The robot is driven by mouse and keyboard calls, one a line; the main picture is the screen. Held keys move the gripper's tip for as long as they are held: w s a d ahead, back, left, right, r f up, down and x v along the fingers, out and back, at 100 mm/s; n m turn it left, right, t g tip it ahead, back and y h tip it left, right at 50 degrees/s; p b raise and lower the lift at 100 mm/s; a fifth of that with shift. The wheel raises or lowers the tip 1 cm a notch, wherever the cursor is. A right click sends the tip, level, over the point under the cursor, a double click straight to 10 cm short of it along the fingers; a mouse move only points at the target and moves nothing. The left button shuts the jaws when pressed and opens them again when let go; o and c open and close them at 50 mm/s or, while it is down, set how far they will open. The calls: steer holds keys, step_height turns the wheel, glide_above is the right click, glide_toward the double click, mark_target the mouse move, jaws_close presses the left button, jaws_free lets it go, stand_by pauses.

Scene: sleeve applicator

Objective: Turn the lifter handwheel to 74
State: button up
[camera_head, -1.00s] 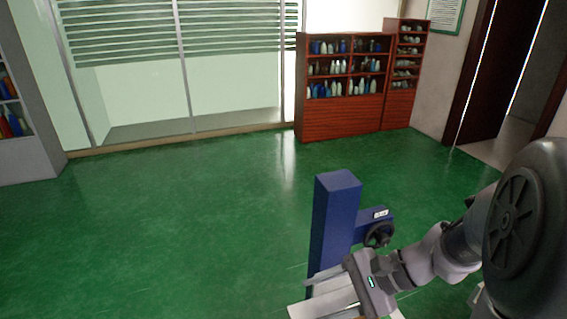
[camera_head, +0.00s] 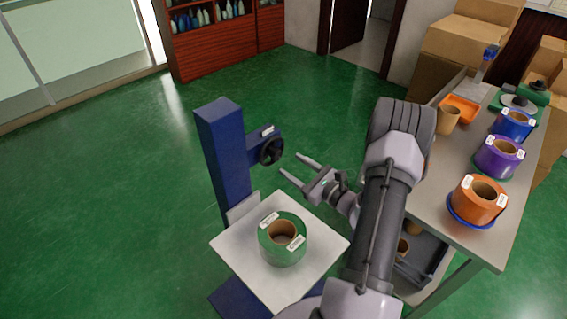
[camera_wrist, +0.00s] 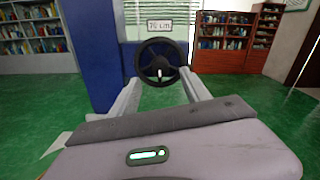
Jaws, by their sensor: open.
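The lifter is a blue column (camera_head: 224,155) with a side bracket carrying a black spoked handwheel (camera_head: 271,150). A small white plate (camera_head: 268,130) sits above the wheel; in the wrist view this plate (camera_wrist: 160,26) reads in cm, starting with 7, its last digit unclear. My gripper (camera_head: 295,165) is open and empty, fingers pointing at the wheel from the right, with a small gap in the head view. In the wrist view the handwheel (camera_wrist: 161,62) appears between and beyond the two fingers. No contact is visible.
The lifter's white platform (camera_head: 235,252) holds a green roll (camera_head: 283,240), below and left of my gripper. Cardboard boxes (camera_head: 465,45) stand behind. Green floor left of the lifter is clear.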

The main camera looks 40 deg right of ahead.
mark_target(279, 156)
steer(key=w, duration=0.5)
steer(key=shift+a+b, duration=0.2)
steer(key=shift+b, duration=0.15)
steer(key=shift+s, duration=0.1)
jaws_close()
